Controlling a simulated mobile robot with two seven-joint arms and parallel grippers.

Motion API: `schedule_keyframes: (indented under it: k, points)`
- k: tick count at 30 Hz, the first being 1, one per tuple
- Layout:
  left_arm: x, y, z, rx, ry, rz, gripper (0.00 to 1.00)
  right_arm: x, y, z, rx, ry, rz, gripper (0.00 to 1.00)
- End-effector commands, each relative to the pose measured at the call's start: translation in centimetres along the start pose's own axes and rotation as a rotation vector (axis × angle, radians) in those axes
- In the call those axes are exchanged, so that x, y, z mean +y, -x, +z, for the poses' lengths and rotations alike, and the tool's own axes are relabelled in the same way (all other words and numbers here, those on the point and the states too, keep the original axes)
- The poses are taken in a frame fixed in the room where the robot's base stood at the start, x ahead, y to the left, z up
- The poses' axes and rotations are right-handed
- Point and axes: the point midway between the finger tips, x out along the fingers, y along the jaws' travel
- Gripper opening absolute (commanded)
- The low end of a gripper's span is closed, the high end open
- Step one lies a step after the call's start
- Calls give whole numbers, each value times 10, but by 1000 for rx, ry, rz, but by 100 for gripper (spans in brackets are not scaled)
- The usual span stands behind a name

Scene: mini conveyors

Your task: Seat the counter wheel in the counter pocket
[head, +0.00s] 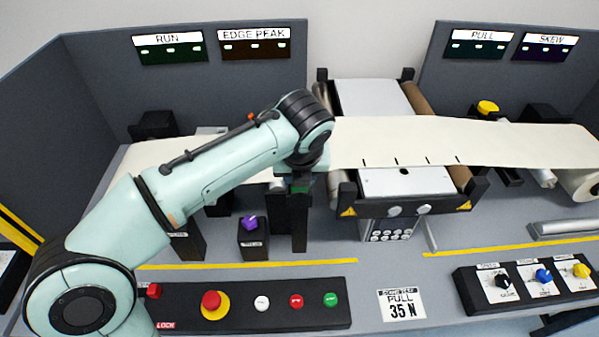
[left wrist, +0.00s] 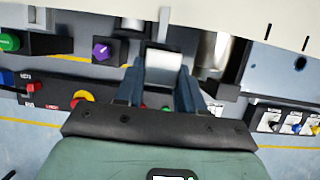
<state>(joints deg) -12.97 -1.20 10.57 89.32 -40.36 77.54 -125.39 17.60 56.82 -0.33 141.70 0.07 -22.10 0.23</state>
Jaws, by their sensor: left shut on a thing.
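My left gripper (head: 300,188) is low over the bench, just left of the middle roller frame. In the left wrist view its two dark blue fingers (left wrist: 162,88) stand either side of a pale grey, rounded piece, which looks like the counter wheel (left wrist: 164,68). The fingers are shut on it. In the head view the wheel is hidden by my arm and gripper. A dark upright post (head: 299,225) shows just below the gripper in the head view. I cannot clearly make out the counter pocket in either view. My right gripper is not in view.
The cream web (head: 480,140) stretches across the rollers beside my arm. A purple knob (head: 249,222) on a black block stands left of the post. A button panel (head: 335,317) lies in front. The bench around the 35 N card (head: 402,305) is flat and clear.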

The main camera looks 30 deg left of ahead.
Motion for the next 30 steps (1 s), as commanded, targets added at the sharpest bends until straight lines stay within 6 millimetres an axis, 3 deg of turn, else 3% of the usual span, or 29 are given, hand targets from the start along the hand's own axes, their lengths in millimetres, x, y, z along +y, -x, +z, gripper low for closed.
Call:
schedule_keyframes:
  k: [1, 3, 14, 17, 30]
  points:
    - [0, -1, 0, 0, 0, 1, 44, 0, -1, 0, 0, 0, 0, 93]
    - [0, -1, 0, 0, 0, 1, 63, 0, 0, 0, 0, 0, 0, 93]
    - [0, 4, 2, 0, 1, 0, 63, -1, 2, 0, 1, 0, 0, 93]
    - [0, 16, 2, -2, 1, -2, 63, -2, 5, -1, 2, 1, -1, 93]
    - [0, 105, 3, -2, 0, -2, 63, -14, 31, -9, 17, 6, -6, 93]
